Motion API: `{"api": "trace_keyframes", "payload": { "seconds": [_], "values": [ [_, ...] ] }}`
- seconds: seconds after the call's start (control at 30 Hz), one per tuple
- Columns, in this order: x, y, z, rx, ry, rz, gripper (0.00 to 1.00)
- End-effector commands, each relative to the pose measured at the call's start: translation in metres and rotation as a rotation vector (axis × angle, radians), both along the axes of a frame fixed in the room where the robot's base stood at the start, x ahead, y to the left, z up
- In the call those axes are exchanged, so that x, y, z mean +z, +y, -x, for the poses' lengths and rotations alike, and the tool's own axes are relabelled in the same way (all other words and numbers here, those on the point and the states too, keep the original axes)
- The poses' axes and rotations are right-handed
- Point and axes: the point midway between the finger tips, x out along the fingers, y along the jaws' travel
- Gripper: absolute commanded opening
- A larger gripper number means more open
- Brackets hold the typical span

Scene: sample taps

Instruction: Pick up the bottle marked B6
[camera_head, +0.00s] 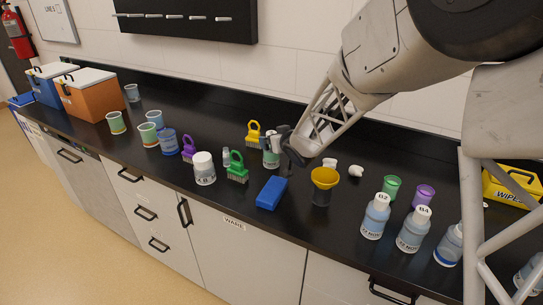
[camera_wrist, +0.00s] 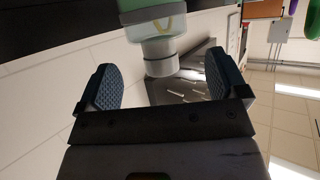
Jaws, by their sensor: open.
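My gripper (camera_head: 284,144) is open among the things at the back of the black bench. A pale bottle (camera_head: 271,160) stands at its fingers, partly hidden by them. In the wrist view, the open fingers (camera_wrist: 161,72) lie to either side of a white-capped, pale green bottle (camera_wrist: 150,20), with clear gaps and no visible grip. I cannot read a mark on this bottle. Two bottles at the front right read B2 (camera_head: 376,218) and B4 (camera_head: 414,230). Another bottle (camera_head: 450,245) is partly behind my body's frame, its mark not visible. No B6 mark is readable.
A white tub (camera_head: 204,168) is further left. Bare bench shows behind the brushes.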

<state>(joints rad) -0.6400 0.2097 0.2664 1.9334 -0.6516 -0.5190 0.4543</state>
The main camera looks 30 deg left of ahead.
Motion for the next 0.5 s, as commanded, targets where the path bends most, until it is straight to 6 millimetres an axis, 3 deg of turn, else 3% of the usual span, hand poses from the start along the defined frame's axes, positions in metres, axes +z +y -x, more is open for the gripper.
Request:
{"api": "trace_keyframes", "payload": {
  "seconds": [0.5],
  "values": [
    [-0.015,0.028,-0.019,0.0,0.0,0.0,0.92]
  ]
}}
